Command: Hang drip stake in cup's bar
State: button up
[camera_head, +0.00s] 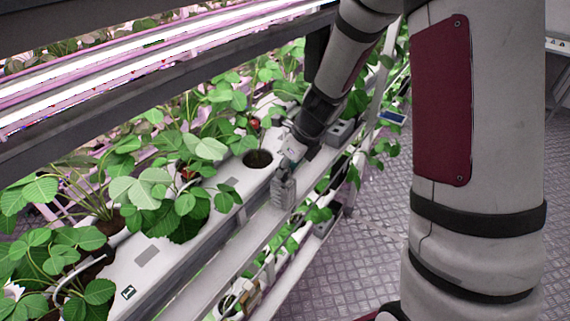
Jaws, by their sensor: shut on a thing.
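The cup (257,159) is a dark round planting hole with soil, set in the white gutter (165,248), with no plant visible in it. Its bar is too small to make out. My gripper (288,164) is just right of the cup, pointing down beside the gutter's edge, directly above a small grey ribbed block (284,192). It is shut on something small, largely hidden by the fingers. I cannot make out the drip stake's shape there, or whether it touches the block.
Leafy strawberry plants (160,188) crowd the gutter to the left and behind the cup. A white thin tube (75,268) arches over another cup at lower left. Bright lamps (110,60) and a dark beam (130,94) run above. Patterned floor (375,235) lies open at right.

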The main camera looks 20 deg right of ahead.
jog(key=shift+f, duration=0.5)
jog(key=o, duration=0.9)
jog(key=shift+o, duration=0.3)
jog(key=o, duration=0.3)
jog(key=shift+o, duration=0.2)
jog(key=shift+r, duration=0.15)
jog(key=shift+r+p, duration=0.65)
jog(key=shift+r, duration=0.3)
jog(key=shift+r+p, duration=1.05)
jog(key=shift+r, duration=0.85)
